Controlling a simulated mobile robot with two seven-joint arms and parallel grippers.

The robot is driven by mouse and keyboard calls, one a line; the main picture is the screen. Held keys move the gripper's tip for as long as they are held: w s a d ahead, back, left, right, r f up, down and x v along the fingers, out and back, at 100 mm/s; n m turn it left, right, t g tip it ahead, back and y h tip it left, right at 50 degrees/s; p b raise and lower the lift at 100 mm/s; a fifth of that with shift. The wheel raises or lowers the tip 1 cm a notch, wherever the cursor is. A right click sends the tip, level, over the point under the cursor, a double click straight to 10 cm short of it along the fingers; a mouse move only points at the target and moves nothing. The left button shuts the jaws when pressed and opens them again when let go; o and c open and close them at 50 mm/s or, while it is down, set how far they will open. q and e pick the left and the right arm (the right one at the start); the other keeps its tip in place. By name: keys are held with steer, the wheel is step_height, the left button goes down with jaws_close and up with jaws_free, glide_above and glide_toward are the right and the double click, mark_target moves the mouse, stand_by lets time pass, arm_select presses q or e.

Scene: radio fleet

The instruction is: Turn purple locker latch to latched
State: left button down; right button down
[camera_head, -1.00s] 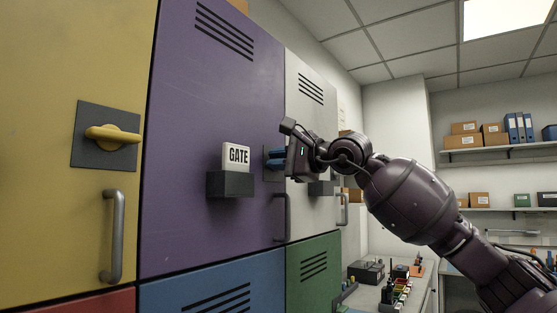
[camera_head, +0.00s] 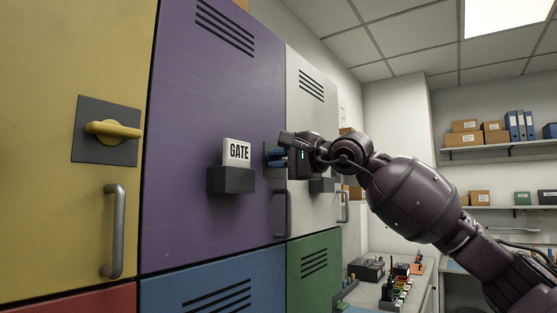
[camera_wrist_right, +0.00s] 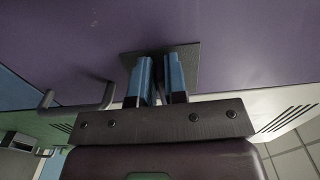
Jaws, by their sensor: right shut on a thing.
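The purple locker door (camera_head: 215,110) is closed, with a dark square latch plate (camera_head: 267,148) near its right edge. My right gripper (camera_head: 277,158) is at this plate, its blue fingers pointing at the door. In the right wrist view the fingers (camera_wrist_right: 160,80) are shut on the purple latch handle (camera_wrist_right: 159,66) in front of the plate. Most of the handle is hidden between the fingers, so its exact angle is hard to tell. My left gripper is not in view.
A dark holder (camera_head: 231,180) with a GATE sign (camera_head: 237,152) sits left of the latch. A door pull (camera_head: 288,213) is just below the gripper. The yellow locker (camera_head: 75,60) has a horizontal latch handle (camera_head: 113,130). A bench (camera_head: 385,295) with small items stands low at right.

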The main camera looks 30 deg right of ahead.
steer(key=c, duration=1.2)
jaws_free()
steer(key=shift+o, duration=0.2)
steer(key=b+v, duration=0.3)
steer(key=v, duration=0.7)
steer(key=shift+s+b, duration=0.4)
steer(key=shift+d, duration=0.1)
